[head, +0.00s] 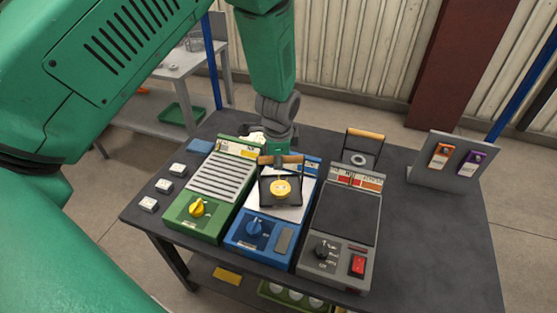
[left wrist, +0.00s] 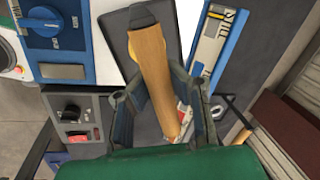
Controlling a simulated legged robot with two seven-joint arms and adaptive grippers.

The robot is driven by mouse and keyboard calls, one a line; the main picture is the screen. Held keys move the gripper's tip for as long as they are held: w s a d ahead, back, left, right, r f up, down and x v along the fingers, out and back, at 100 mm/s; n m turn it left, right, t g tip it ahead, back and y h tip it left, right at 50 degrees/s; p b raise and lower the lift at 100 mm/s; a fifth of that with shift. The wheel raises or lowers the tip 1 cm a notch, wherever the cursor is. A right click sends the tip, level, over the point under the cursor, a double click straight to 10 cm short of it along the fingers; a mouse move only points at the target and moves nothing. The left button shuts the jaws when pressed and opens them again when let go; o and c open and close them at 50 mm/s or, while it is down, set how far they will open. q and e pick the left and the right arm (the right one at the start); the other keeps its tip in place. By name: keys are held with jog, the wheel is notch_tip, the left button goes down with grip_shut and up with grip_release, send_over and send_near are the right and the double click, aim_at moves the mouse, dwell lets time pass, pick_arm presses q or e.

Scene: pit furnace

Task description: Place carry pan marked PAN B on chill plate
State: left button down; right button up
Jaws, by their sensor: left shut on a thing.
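A dark carry pan (head: 268,195) with a wooden handle (head: 280,160) and a round yellow piece (head: 280,187) in it is at the blue chill plate unit (head: 248,232). It covers part of the pale plate surface (head: 257,211); I cannot tell whether it touches it. The pan's marking is not readable. My left gripper (head: 278,148) is shut on the handle, which shows between its fingers in the left wrist view (left wrist: 152,85). A second dark pan (head: 347,157) with a wooden handle stands behind the grey unit. My right gripper is not in view.
A green ribbed unit (head: 193,222) stands left of the chill unit, and a grey unit with a dark plate (head: 345,216) stands right. Several small white blocks (head: 164,185) lie at the table's left. A tag stand (head: 445,185) is at right. The table's front right is clear.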

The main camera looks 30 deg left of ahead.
pick_arm(q)
jog(key=shift+d+r, duration=0.1)
jog(key=shift+d, duration=0.1)
jog(key=c, duration=1.6)
grip_release()
